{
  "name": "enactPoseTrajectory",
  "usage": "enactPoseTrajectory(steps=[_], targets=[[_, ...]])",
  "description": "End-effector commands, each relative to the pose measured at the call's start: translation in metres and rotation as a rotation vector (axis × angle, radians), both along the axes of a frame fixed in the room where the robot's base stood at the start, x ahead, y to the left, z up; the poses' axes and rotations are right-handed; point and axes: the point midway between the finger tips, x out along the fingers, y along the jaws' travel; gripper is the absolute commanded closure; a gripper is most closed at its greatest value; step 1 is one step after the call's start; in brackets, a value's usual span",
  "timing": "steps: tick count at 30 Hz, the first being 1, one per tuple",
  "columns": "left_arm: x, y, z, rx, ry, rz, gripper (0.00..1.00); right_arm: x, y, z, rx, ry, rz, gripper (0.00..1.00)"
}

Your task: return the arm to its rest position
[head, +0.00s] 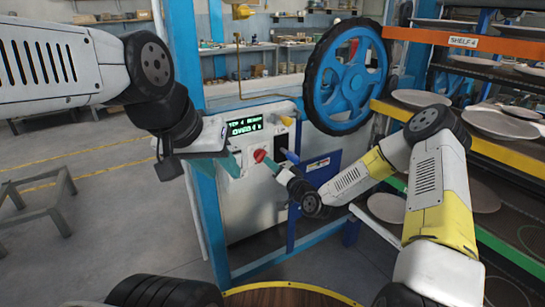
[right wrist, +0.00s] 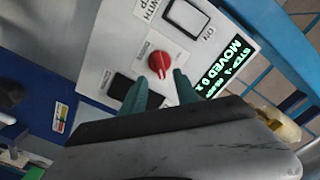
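The control panel (head: 236,178) has a red rotary knob (head: 259,155) below a lit green display (head: 244,127). My right gripper (head: 274,162) is in front of this panel, close to the knob. In the right wrist view its two teal fingers stand apart, with the red knob (right wrist: 160,62) just beyond and between their tips. I cannot tell whether they touch it. The gap between the fingers is otherwise empty. My left gripper (head: 213,172) hangs in front of the panel's left side, its teal fingers apart and nothing seen between them.
A blue handwheel (head: 346,77) stands above the panel. A rack with plates (head: 423,99) on several shelves is at the right, near my right arm. A blue post (head: 206,215) is by my left gripper. A grey bench (head: 38,207) stands at the left on open floor.

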Motion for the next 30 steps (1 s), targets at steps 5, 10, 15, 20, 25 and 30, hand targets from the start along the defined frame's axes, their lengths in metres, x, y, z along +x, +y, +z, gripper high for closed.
enactPoseTrajectory(steps=[5,10,15,20,25,30], targets=[[0.0,0.0,0.0,0.0,0.0,0.0,0.64,-0.014,-0.011,-0.001,0.0,0.002,-0.001,0.64],[0.0,0.0,0.0,0.0,0.0,0.0,0.64,-0.016,-0.012,0.0,0.0,0.001,-0.001,0.64],[0.0,0.0,0.0,0.0,0.0,0.0,0.64,-0.016,-0.012,0.0,-0.002,0.001,0.0,0.64],[0.0,0.0,0.0,0.0,0.0,0.0,0.64,-0.017,-0.011,0.006,-0.082,0.008,0.029,0.64],[0.0,0.0,0.0,0.0,0.0,0.0,0.64,-0.024,-0.024,0.023,-0.326,0.05,0.083,0.64],[0.0,0.0,0.0,0.0,0.0,0.0,0.64,-0.04,-0.057,0.05,-0.583,0.123,0.094,0.64]])
